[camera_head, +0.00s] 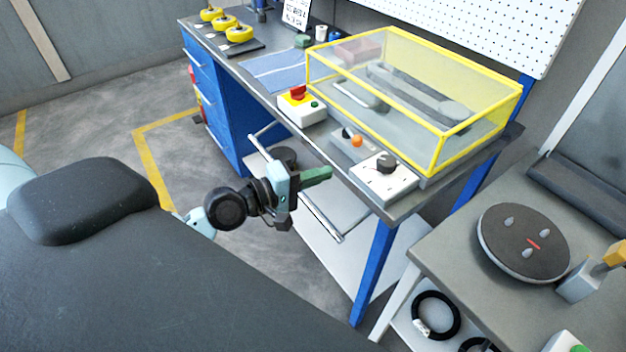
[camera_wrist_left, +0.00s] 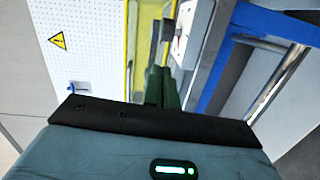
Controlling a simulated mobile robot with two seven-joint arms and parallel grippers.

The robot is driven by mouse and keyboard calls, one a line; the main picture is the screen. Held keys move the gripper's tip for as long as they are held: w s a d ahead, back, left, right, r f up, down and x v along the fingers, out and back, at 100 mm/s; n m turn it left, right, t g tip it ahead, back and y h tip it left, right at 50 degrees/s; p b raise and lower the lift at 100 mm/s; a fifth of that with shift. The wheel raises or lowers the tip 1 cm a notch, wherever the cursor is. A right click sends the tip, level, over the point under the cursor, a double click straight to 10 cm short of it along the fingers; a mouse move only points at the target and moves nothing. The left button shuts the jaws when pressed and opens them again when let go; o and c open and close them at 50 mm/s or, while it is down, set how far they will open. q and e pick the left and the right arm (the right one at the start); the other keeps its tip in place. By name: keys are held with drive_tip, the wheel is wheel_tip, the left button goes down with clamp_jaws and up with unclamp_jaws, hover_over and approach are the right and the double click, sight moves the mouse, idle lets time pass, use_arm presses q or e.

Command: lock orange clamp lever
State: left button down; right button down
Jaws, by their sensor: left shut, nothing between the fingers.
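A small orange knob (camera_head: 356,140) shows beside a dark part at the front edge of the workbench, below the yellow-framed clear guard (camera_head: 437,155). An amber-orange block (camera_head: 615,252) stands on a grey block (camera_head: 578,281) at the right edge, beside a round turntable (camera_head: 523,241). I cannot tell which is the clamp lever. My left gripper (camera_head: 328,173) is shut and empty, in front of the bench and apart from both. Its green fingers (camera_wrist_left: 160,78) are together in the left wrist view, pointing toward the guard area. My right gripper is not in view.
A red-knobbed yellow and white box (camera_head: 301,105) and a white box with a black dial (camera_head: 384,178) flank the orange knob. A rail handle (camera_head: 318,217) runs below the bench front. A grey side table (camera_head: 455,245) stands at right.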

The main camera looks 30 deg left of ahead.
use_arm(q)
drive_tip(key=shift+s+d, duration=0.2)
drive_tip(key=shift+s, duration=0.8)
drive_tip(key=s+d+f+m+g+y, duration=0.1)
drive_tip(key=s+f+m+y, duration=0.15)
drive_tip(key=s+f, duration=0.4)
drive_tip(key=s+f+m+g+y, duration=0.2)
drive_tip(key=s+f+m, duration=0.15)
drive_tip(key=f, duration=0.65)
drive_tip(key=s+d+f+m+g+y, duration=0.1)
drive_tip(key=s+f+m, duration=0.2)
drive_tip(key=s+f, duration=0.2)
drive_tip(key=s+d+f+m+g+y, duration=0.1)
drive_tip(key=s+f+m, duration=0.3)
drive_tip(key=s, duration=0.7)
wheel_tip(320, 180, down, 2)
drive_tip(key=shift+s+d+f+g+p, duration=0.1)
drive_tip(key=shift+s+d+g+p, duration=0.05)
drive_tip(key=shift+d+g+p, duration=0.4)
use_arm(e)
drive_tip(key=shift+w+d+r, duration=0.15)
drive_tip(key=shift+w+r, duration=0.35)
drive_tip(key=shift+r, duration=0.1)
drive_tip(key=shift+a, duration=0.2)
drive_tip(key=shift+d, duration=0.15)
